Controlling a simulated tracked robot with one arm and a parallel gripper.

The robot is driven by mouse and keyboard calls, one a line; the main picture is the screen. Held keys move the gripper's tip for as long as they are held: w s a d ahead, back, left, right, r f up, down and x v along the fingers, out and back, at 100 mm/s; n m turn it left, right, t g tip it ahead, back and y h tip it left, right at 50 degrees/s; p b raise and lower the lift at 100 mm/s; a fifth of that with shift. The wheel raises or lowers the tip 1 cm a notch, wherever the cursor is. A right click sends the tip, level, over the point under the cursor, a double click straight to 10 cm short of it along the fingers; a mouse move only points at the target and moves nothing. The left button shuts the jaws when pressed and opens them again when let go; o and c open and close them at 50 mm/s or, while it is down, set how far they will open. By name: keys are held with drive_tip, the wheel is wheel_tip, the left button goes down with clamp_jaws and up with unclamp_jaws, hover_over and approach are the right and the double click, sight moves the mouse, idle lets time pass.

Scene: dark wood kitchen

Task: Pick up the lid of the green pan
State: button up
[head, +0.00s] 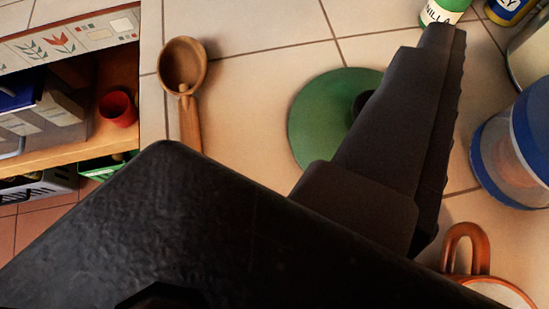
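The green lid (318,115) is a round green disc with a dark knob, seen from above on the tiled counter in the middle of the head view. My gripper (445,35) is dark and reaches up and to the right across the picture. It covers the lid's right part and some of the knob. The gripper's tip shows beyond the lid, close to a green bottle in the picture. I cannot tell whether it touches the lid, or whether a pan is under the lid. The fingers overlap in this view, so their gap is hidden.
A wooden ladle (188,80) lies left of the lid. A green-labelled bottle (445,10) and a blue-and-yellow container (508,8) stand at the top right. A blue-and-clear container (520,150) and an orange-brown mug (468,245) are at the right. Open shelves (75,160) lie left.

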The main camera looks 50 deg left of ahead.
drive_tip(key=g+y, duration=0.2)
approach(324, 112)
drive_tip(key=d+r, duration=0.4)
drive_tip(key=d, duration=0.1)
drive_tip(key=b+x, duration=0.2)
drive_tip(key=x, duration=0.4)
drive_tip(key=shift+w+a+f+b, duration=0.2)
drive_tip(key=shift+a+f+b, duration=0.05)
drive_tip(key=shift+a+b, duration=0.1)
drive_tip(key=shift+b+x, duration=1.2)
drive_tip(key=shift+x, duration=1.85)
drive_tip(key=shift+f, duration=0.1)
drive_tip(key=c, duration=1.1)
